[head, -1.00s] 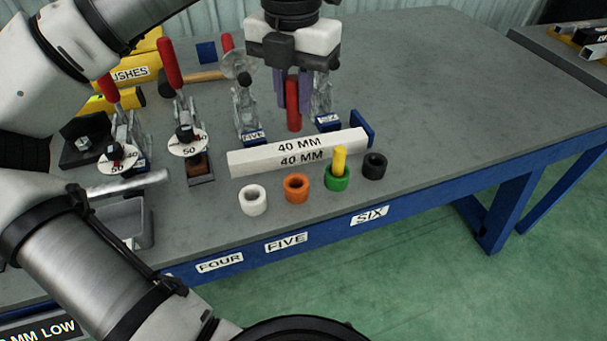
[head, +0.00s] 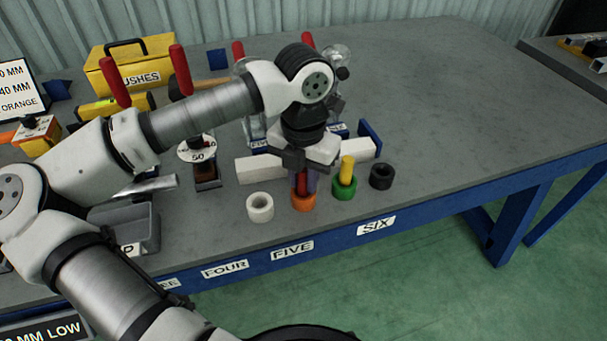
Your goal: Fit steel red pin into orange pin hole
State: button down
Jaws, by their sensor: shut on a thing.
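My gripper (head: 305,182) points down over the orange ring (head: 303,203) near the front of the bench. The pin's lower end is at the orange ring's hole. I cannot tell whether it is inside the hole or just above it, as the fingers and ring hide the tip.
A white ring (head: 260,208) stands left of the orange one. A green ring (head: 344,187) with a yellow pin (head: 347,168) and a black ring (head: 382,176) stand to the right. A white 40 mm bar (head: 257,169) lies behind. The bench's right side (head: 455,110) is clear.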

jog(key=shift+f+b, duration=0.2)
jog(key=shift+b, duration=0.1)
jog(key=c, duration=1.3)
grip_release()
jog(key=shift+r, duration=0.1)
jog(key=shift+o, duration=0.2)
jog(key=shift+r, duration=0.15)
notch_tip(320, 180, up, 12)
jog(key=shift+r, duration=0.1)
